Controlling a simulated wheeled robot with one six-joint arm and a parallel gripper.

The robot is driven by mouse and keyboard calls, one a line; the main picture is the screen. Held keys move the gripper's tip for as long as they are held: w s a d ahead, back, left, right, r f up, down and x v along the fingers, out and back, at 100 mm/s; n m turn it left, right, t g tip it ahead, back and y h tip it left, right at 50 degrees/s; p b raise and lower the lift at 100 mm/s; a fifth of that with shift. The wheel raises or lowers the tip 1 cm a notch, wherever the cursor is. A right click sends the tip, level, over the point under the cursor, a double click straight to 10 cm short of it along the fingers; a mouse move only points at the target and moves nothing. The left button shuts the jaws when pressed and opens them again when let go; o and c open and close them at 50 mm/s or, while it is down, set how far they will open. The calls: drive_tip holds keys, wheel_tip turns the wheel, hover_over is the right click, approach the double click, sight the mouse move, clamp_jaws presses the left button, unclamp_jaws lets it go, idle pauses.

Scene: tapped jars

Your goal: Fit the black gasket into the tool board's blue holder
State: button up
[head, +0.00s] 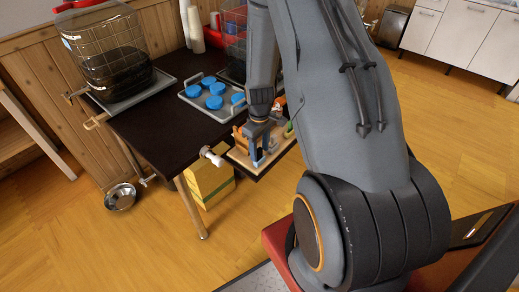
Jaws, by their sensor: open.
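The tool board (240,157), light wood with several small coloured items on it, sits at the near right corner of the dark table. My gripper (262,158) points down over the board and is open, its fingers apart. Blue shows between and beside the fingers, but I cannot tell whether it is the holder or part of the gripper. The black gasket cannot be made out. My gripper and arm hide much of the board.
A tray (186,95) with several blue lids (213,90) stands behind the board on the dark table (150,118). A large caged jar (105,55) stands at the left. A white tap-like piece (213,157) juts near the front edge. A metal bowl (120,196) is on the floor.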

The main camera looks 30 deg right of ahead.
drive_tip(key=shift+r, duration=0.15)
drive_tip(key=shift+r+p, duration=0.35)
drive_tip(key=shift+r+p, duration=1.2)
drive_tip(key=shift+r, duration=0.55)
drive_tip(key=shift+r, duration=0.1)
wheel_tip(320, 180, up, 8)
drive_tip(key=b, duration=0.1)
drive_tip(key=shift+f+b, duration=0.2)
drive_tip(key=shift+b, duration=0.1)
idle(1.0)
drive_tip(key=s+a+r+m+t, duration=0.1)
drive_tip(key=s+a+r+m, duration=0.3)
drive_tip(key=s+a+r, duration=1)
drive_tip(key=shift+s+a+r, duration=0.15)
drive_tip(key=shift+s+a, duration=0.4)
